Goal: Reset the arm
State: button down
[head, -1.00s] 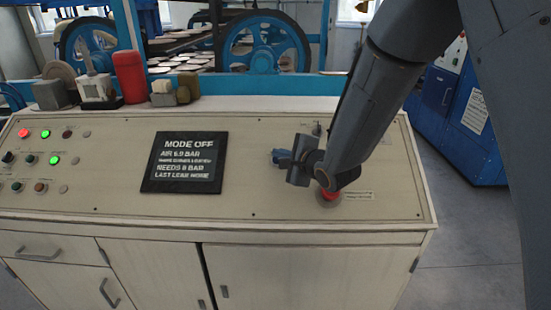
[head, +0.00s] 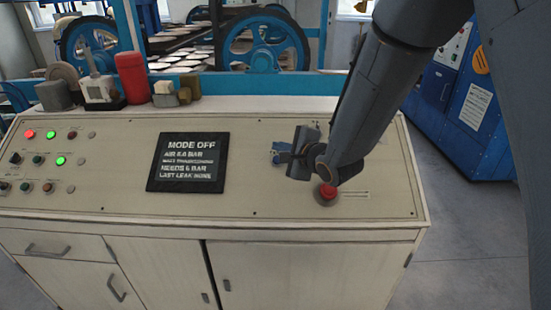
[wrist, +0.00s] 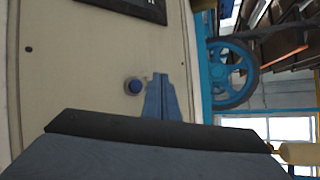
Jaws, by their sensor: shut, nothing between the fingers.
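My gripper (head: 281,152) hangs over the right part of the cream control panel (head: 250,204), up and left of a red push button (head: 327,191). Its blue fingers (wrist: 166,98) show close together in the wrist view, shut and empty. I cannot tell the height of the fingers above the panel. My arm slants down from the upper right in the head view and hides part of the panel's right side.
A black display (head: 188,162) reading "MODE OFF" lies mid-panel. Lit buttons (head: 60,160) are at the left. A red cylinder (head: 132,78) and small items stand on the back ledge. Blue wheels (head: 265,42) are behind; a blue cabinet (head: 460,110) stands right. The floor at right is clear.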

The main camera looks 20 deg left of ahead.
dwell(0.4)
jog(key=d+f+n+h, duration=0.1)
jog(key=d, duration=0.3)
jog(key=d+f+n+h, duration=0.1)
jog(key=d+h, duration=0.1)
jog(key=d, duration=0.2)
jog(key=d+f+n+h+b, duration=0.1)
jog(key=d, duration=0.4)
jog(key=shift+g, duration=0.3)
jog(key=s+d+f+n+g+h+b, duration=0.1)
jog(key=s+d+f+n+g+h, duration=0.15)
jog(key=s+d, duration=0.5)
jog(key=s+d+f+n+g+h+b, duration=0.1)
jog(key=s+d+f+n+g+h, duration=0.2)
jog(key=d, duration=0.8)
jog(key=s+d+n+g, duration=0.1)
jog(key=s+d+n, duration=0.1)
jog(key=s, duration=0.4)
jog(key=s+d+n+g, duration=0.1)
jog(key=s+d+n, duration=0.1)
jog(key=s, duration=0.4)
jog(key=shift+s+d+n+g+b, duration=0.3)
jog(key=shift+s+n+g+b, duration=0.1)
jog(key=shift+n, duration=0.35)
jog(key=shift+a, duration=0.1)
